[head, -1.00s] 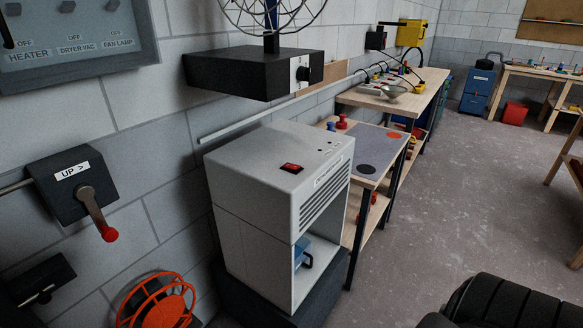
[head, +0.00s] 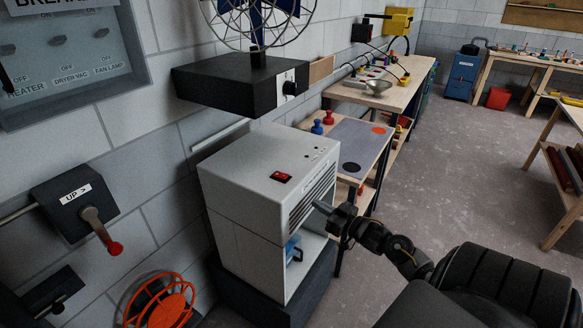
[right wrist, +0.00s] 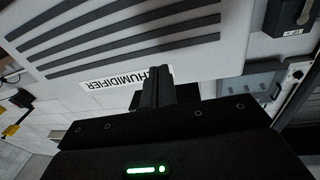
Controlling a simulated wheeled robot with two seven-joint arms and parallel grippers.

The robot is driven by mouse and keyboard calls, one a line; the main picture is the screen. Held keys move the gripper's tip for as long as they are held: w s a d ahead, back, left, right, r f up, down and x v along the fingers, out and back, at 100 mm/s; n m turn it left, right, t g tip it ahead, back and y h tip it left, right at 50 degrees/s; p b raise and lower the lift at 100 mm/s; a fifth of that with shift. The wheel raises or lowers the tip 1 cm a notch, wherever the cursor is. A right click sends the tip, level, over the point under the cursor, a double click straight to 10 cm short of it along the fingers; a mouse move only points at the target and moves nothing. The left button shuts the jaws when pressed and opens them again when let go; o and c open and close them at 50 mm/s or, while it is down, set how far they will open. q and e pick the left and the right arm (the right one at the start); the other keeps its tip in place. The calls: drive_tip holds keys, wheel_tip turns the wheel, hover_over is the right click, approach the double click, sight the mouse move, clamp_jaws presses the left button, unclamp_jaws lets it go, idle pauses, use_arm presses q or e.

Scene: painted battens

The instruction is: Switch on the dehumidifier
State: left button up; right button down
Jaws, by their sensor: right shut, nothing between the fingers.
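The dehumidifier (head: 262,210) is a light grey box on a dark base against the wall. My right gripper (head: 318,206) is shut and empty in front of the vent, lower than the switch. In the right wrist view the dehumidifier's vent and label (right wrist: 112,88) show upside down beyond the shut fingers (right wrist: 156,80). Whether the fingers touch the front I cannot tell. My left gripper is not in view.
A black box (head: 240,82) with a fan on it juts from the wall above the dehumidifier. A lever marked UP (head: 90,210) and an orange reel (head: 160,301) are at left. A small table (head: 352,142) stands just behind. Open floor (head: 450,160) lies to the right.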

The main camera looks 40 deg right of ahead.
wheel_tip(320, 180, up, 11)
drive_tip(key=a+n+t+y, duration=0.1)
drive_tip(key=n+y, duration=0.1)
drive_tip(key=y, duration=0.1)
drive_tip(key=shift+a+p, duration=0.3)
drive_tip(key=shift+a, duration=0.05)
wheel_tip(320, 180, up, 2)
drive_tip(key=p, duration=0.4)
hover_over(292, 182)
drive_tip(key=shift+w+r, duration=0.2)
drive_tip(key=shift+w, duration=0.2)
drive_tip(key=f, duration=0.3)
drive_tip(key=shift+s+f+p, duration=0.25)
drive_tip(key=shift+p, duration=0.05)
drive_tip(key=shift+f, duration=0.5)
drive_tip(key=shift+s, duration=0.1)
